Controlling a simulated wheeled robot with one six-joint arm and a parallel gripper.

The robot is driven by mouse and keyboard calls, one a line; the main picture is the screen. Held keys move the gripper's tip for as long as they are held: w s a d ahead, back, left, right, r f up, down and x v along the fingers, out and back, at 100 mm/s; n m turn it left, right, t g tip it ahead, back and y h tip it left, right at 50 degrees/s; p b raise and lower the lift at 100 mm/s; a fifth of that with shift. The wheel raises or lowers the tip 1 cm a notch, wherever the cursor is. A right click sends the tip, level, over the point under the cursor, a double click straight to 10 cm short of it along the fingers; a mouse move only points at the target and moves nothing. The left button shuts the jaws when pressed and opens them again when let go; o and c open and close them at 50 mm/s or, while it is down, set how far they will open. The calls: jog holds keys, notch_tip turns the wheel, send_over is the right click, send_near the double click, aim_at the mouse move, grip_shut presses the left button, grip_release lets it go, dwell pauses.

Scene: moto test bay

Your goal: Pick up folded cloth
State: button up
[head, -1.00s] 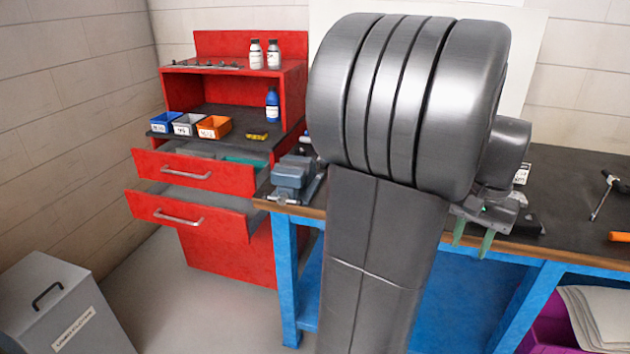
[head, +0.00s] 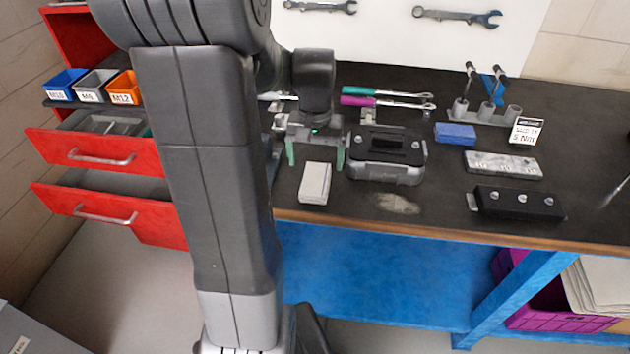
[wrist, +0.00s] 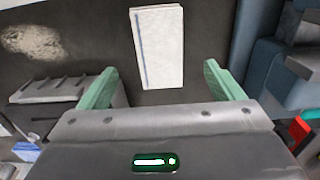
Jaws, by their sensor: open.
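The folded cloth (head: 315,184) is a flat, pale rectangle lying on the dark bench top near its front edge. In the wrist view the cloth (wrist: 157,48) is whitish with a blue stripe along one long side. My gripper (head: 316,158) is open, its two green fingers pointing down just behind the cloth in the head view. In the wrist view my gripper (wrist: 166,86) has its fingers wide apart. The cloth's near end reaches between them, with nothing gripped. I cannot tell the exact height of the fingertips above the bench.
A grey-black case (head: 387,157) stands close right of the cloth. A blue-grey vise shows at the right in the wrist view (wrist: 262,75). Further right are a blue box (head: 455,134), a metal block (head: 503,165) and a black block (head: 518,204). A worn patch (head: 398,204) is bare.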

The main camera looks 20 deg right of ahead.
aim_at(316, 179)
jog(key=shift+s+f, duration=0.15)
jog(key=shift+f, duration=0.25)
notch_tip(316, 179, down, 4)
jog(key=shift+f, duration=0.25)
jog(key=c, duration=1.1)
